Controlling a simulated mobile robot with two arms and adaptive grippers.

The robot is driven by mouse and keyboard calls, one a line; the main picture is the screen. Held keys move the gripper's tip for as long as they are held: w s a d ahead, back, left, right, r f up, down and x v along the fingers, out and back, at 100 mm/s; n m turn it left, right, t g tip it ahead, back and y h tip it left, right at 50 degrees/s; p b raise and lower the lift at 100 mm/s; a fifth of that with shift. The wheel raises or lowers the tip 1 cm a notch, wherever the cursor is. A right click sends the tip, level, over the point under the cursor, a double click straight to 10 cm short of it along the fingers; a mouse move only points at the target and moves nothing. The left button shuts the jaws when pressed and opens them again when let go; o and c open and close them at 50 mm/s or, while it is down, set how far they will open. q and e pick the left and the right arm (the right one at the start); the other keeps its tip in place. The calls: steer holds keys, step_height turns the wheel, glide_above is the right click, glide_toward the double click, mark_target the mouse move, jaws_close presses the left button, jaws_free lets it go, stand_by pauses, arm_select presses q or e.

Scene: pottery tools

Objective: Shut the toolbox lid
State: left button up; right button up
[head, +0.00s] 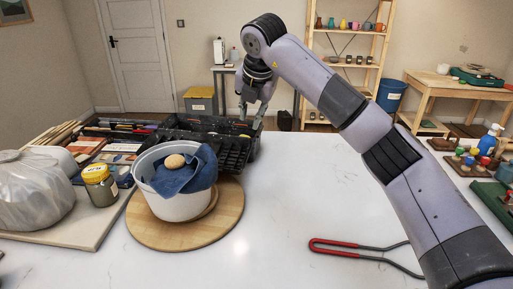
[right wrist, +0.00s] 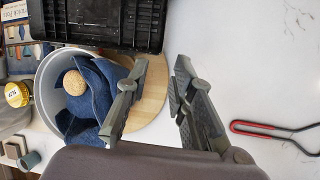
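The black toolbox (head: 236,155) stands on the white table left of the middle in the head view, behind the white bucket. It looks open at the top, with tools showing inside; a ribbed black panel faces me, but I cannot tell where the lid ends. In the right wrist view, a black ribbed part of it (right wrist: 112,22) lies at the top. My right gripper (head: 251,112) is over the toolbox's far right corner in the head view. In the wrist view its fingers (right wrist: 161,70) are apart with nothing between them. My left gripper is not in view.
A white bucket (head: 172,203) with a blue cloth (head: 190,178) and a round tan ball (head: 174,161) stands on a round wooden board (head: 152,232) before the toolbox. A jar (head: 100,186) and a bag (head: 32,190) are left. Red-handled tongs (head: 340,247) lie right; the table's middle is clear.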

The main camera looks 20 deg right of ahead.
steer(key=p+x, duration=0.4)
steer(key=x, duration=1.2)
steer(key=shift+w+d+f, duration=0.1)
steer(key=shift+f, duration=0.15)
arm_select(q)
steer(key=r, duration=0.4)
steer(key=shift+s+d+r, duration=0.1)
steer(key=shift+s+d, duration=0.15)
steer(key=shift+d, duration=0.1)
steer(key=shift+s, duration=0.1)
arm_select(e)
jaws_close()
steer(key=shift+c, duration=2.4)
jaws_free()
steer(key=o, duration=0.5)
